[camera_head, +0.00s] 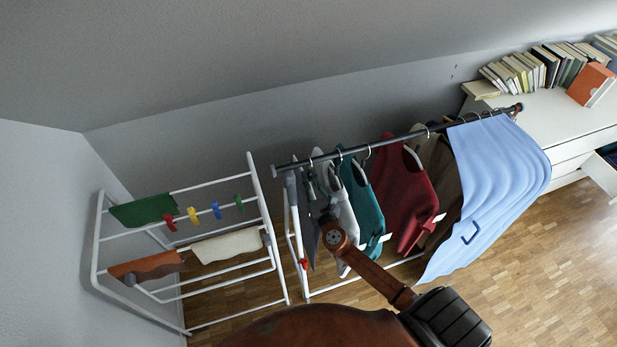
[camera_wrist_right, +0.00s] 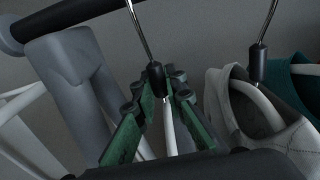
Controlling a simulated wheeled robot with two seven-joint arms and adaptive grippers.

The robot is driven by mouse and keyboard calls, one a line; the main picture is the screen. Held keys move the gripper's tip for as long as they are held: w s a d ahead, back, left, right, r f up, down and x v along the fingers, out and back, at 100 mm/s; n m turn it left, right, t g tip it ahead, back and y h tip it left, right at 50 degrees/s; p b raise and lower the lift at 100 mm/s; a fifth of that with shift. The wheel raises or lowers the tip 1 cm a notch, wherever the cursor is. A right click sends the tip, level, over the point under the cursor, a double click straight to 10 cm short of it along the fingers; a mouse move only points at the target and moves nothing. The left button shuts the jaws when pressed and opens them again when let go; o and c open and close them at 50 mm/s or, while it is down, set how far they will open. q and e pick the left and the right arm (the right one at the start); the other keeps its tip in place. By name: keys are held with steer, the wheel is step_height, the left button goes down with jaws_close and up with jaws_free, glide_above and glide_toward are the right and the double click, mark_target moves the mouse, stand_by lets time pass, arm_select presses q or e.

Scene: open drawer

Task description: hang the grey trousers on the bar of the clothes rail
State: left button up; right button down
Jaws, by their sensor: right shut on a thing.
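The clothes rail's dark bar (camera_head: 400,138) runs from the left end cap up to the right. Grey trousers (camera_head: 309,243) hang below its left end, partly hidden by my right arm. My right gripper (camera_head: 323,188) is just under the bar, left of the light grey shirt. In the wrist view its green fingers (camera_wrist_right: 158,95) are shut around the hanger (camera_wrist_right: 156,78) below its black neck. The metal hook rises to the bar (camera_wrist_right: 65,18); its top is cut off, so I cannot tell whether it rests there. In the head view a hook shows at the bar. My left gripper is out of view.
The light grey shirt (camera_head: 344,212), teal top (camera_head: 364,208), red top (camera_head: 404,200) and blue cloth (camera_head: 495,185) hang to the right. A white drying rack (camera_head: 256,195) stands close on the left. A white dresser (camera_head: 555,118) with books stands at the right.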

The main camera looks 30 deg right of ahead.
stand_by(0.4)
steer(key=c, duration=2)
jaws_free()
steer(key=shift+o, duration=0.5)
steer(key=shift+f, duration=0.15)
steer(key=v, duration=1.2)
steer(key=shift+a, duration=0.1)
